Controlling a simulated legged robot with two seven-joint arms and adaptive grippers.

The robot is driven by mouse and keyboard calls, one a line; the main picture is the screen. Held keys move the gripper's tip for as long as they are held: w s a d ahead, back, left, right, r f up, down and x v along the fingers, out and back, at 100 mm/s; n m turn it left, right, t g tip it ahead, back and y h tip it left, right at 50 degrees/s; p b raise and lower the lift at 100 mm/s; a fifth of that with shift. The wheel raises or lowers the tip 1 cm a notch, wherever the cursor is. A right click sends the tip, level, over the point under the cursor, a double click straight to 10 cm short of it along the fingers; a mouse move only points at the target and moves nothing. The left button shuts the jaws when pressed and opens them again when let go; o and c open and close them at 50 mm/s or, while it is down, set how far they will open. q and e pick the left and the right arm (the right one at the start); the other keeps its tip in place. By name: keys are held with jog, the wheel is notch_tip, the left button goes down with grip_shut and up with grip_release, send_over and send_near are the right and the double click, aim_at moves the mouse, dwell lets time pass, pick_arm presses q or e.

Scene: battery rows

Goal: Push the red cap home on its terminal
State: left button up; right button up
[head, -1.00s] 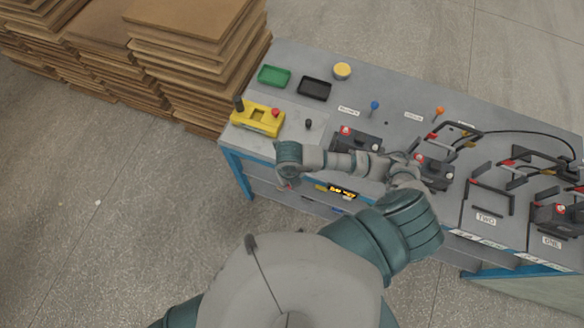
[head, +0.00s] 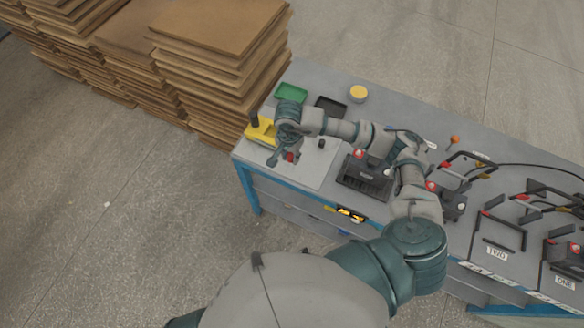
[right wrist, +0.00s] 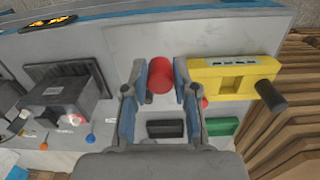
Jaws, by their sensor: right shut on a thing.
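The red cap (head: 290,157) is between the fingers of my right gripper (head: 283,157), above the pale plate at the bench's left end. In the right wrist view the red cap (right wrist: 160,75) shows as a round red piece between the two blue-grey fingers (right wrist: 160,88). A dark battery (head: 366,177) stands to the right, apart from the gripper, with a red piece (head: 358,154) on it. The battery also shows in the right wrist view (right wrist: 62,104) at left. I cannot tell which terminal belongs to the cap. My left gripper is not in view.
A yellow block (head: 262,133) with a black knob is close beside my right gripper. Green (head: 291,92) and black (head: 330,106) trays and a yellow round tin (head: 358,93) lie behind. A small black piece (head: 321,143) is on the plate. Board stacks (head: 215,60) border the bench's left.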

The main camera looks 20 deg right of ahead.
notch_tip(320, 180, up, 3)
jog(key=w+d+n, duration=0.2)
jog(key=n, duration=0.2)
jog(key=m, duration=2.3)
send_over(359, 152)
jog(key=shift+w+a+r+p, duration=0.25)
jog(key=shift+w+a+p, duration=0.1)
jog(key=shift+s+d+r+m, duration=0.15)
jog(key=shift+s+d+m, duration=0.1)
jog(key=shift+d+m, duration=0.35)
jog(key=shift+a+f+b, duration=0.15)
jog(key=shift+f+b, duration=1.1)
jog(key=shift+f, duration=1)
jog(key=shift+r, duration=0.15)
jog(key=shift+f+b, duration=0.2)
jog(key=shift+b, duration=0.25)
jog(key=shift+f+b, duration=0.35)
